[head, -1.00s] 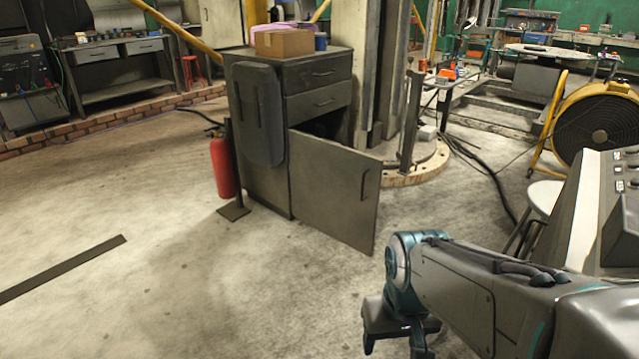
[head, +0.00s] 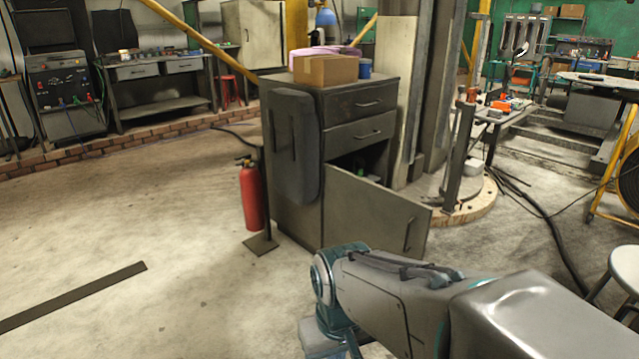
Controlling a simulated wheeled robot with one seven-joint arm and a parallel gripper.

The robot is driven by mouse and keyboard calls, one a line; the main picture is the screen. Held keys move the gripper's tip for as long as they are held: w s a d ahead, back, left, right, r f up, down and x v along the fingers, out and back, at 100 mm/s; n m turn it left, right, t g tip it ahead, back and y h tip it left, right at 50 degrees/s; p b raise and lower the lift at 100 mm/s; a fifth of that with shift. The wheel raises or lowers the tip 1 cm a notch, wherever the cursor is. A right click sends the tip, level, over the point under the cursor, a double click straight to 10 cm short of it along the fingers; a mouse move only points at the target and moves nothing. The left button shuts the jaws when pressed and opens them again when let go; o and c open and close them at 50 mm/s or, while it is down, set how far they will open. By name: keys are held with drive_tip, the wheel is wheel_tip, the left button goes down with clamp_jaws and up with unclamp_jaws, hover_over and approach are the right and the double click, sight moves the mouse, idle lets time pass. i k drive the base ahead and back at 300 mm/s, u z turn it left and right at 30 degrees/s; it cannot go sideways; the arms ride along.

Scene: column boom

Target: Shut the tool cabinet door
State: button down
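The tool cabinet (head: 290,165) stands in the middle of the head view, a dark grey unit with two drawers above a lower compartment. Its door (head: 372,215) is hinged at the left and stands open, swung out toward me, with a handle near its free right edge. Part of the dark inside shows above the door. My arm reaches in from the lower right, in front of the door's lower part. My gripper (head: 330,345) is at the bottom edge, left of and nearer than the door. Its fingertips are cut off, so its opening does not show.
A red fire extinguisher (head: 250,197) stands left of the cabinet. A cardboard box (head: 326,70) and a blue can (head: 365,68) are on top. A white stool (head: 625,265) is at the right edge.

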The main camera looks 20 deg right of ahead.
sight(357, 209)
drive_tip(key=z, duration=0.3)
drive_tip(key=i, duration=1.35)
drive_tip(key=z, duration=0.75)
